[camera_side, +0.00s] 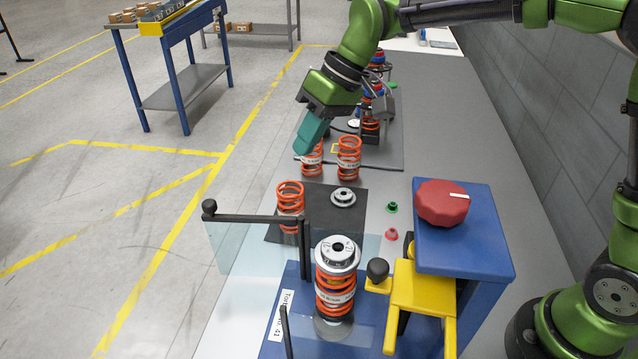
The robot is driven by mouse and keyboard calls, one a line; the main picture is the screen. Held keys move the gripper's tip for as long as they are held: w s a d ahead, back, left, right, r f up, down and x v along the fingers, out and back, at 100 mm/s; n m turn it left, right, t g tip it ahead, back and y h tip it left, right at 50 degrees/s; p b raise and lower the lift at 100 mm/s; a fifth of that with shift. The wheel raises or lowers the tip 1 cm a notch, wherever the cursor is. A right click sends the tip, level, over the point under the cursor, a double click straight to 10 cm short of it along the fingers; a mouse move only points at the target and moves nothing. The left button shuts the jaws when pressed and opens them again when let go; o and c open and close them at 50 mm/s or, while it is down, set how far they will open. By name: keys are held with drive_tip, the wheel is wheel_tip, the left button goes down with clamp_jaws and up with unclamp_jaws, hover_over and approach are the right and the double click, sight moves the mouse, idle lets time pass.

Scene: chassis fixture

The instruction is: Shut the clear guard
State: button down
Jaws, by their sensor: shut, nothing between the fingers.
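The clear guard (240,250) is a see-through panel with a black top bar and a round black knob (209,206) at its far left end. It stands swung out to the left from a dark upright post at the fixture, over the table's left edge. My gripper (308,148), with teal fingers, is shut and empty.
A red dial (442,203) tops the blue box. A yellow clamp (422,295) with a black ball stands beside the held spring. A dark mat (330,225) carries a loose orange spring (290,203) and a metal cap (343,197). Small green and red parts lie nearby.

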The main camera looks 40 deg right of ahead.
drive_tip(key=w+a+r+n+y, duration=0.2)
drive_tip(key=w+a+r+n, duration=0.1)
drive_tip(key=w+a+r, duration=0.1)
drive_tip(key=s+a+f, duration=0.1)
drive_tip(key=a+f, duration=0.7)
drive_tip(key=a, duration=0.1)
drive_tip(key=shift+a+f, duration=0.25)
drive_tip(key=shift+f, duration=0.15)
drive_tip(key=shift+s+a+n+g, duration=0.1)
drive_tip(key=shift+n+g, duration=0.2)
drive_tip(key=shift+n, duration=0.1)
